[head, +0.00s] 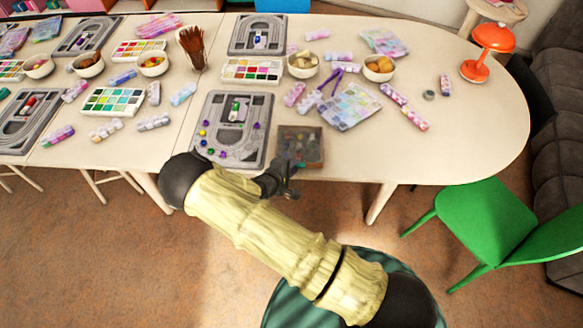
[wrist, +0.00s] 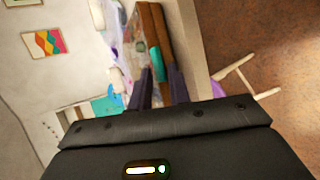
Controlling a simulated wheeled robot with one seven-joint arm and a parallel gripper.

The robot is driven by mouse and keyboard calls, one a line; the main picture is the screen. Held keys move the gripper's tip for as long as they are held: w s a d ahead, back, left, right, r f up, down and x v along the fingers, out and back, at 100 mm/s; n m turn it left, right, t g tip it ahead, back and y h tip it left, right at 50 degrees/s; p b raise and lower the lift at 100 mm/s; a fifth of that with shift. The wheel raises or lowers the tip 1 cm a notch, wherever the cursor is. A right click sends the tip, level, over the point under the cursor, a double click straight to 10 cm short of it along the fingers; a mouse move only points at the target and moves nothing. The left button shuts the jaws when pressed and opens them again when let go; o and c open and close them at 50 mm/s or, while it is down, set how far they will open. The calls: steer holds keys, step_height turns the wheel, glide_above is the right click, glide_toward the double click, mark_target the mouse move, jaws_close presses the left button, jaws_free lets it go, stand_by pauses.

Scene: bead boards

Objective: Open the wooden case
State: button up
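The wooden case (head: 301,146) is a small brown box near the front edge of the table, right of the nearest bead board. Its top looks flat and see-through or dark, and I cannot clearly tell the lid from the inside. My gripper (head: 287,181) is just in front of the case at the table edge, close to its near side. In the wrist view the case (wrist: 152,28) is ahead, turned on its side in the picture. I cannot tell whether a finger touches the case.
The table (head: 390,160) is clear right of the case. A grey bead board (head: 215,158) with loose coloured beads lies close on its left. A green chair (head: 485,222) stands at the front right.

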jaws_close()
steer(key=r+p, duration=0.1)
steer(key=r+g+p, duration=0.1)
steer(key=p, duration=0.1)
steer(key=r+g+p, duration=0.1)
steer(key=p, duration=0.1)
steer(key=shift+w+r+n, duration=0.3)
steer(key=shift+w+r, duration=0.1)
steer(key=shift+p, duration=0.4)
steer(key=shift+w+r+y+p, duration=0.15)
steer(key=shift+r+y+p, duration=0.15)
steer(key=shift+r+p, duration=0.25)
steer(key=r+g+p, duration=0.1)
steer(key=p, duration=0.1)
steer(key=w+r+p, duration=0.1)
steer(key=p, duration=0.2)
steer(key=shift+r+n+g, duration=0.15)
steer(key=shift+n+g, duration=0.15)
steer(key=shift+g, duration=0.1)
steer(key=shift+w, duration=0.15)
